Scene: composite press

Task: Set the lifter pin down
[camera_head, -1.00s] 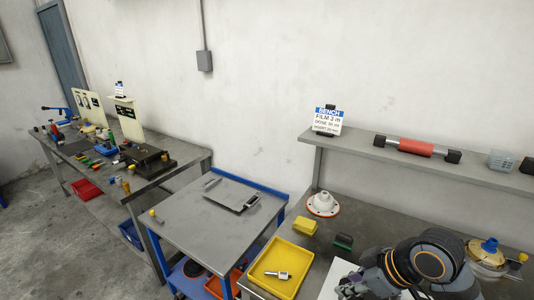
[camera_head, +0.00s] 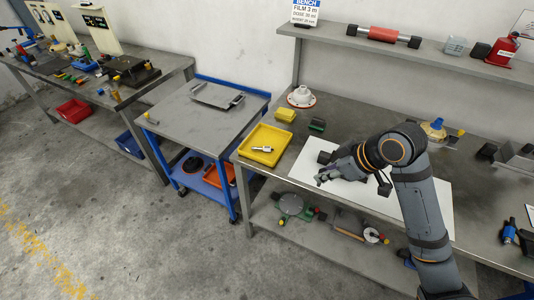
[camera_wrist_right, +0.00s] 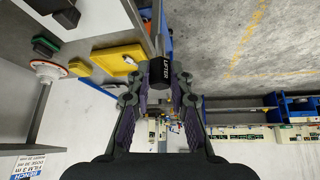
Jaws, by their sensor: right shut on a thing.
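In the head view the pin is too small to tell from the fingers. A silver pin-like part (camera_head: 262,149) lies in the yellow tray. My left gripper is not in view.
A white sheet (camera_head: 420,190) lies under my right arm. A yellow block (camera_head: 285,115), a dark green block (camera_head: 317,125) and a white flanged part (camera_head: 301,97) stand behind the tray. A blue-framed cart (camera_head: 190,118) stands left, its top mostly clear.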

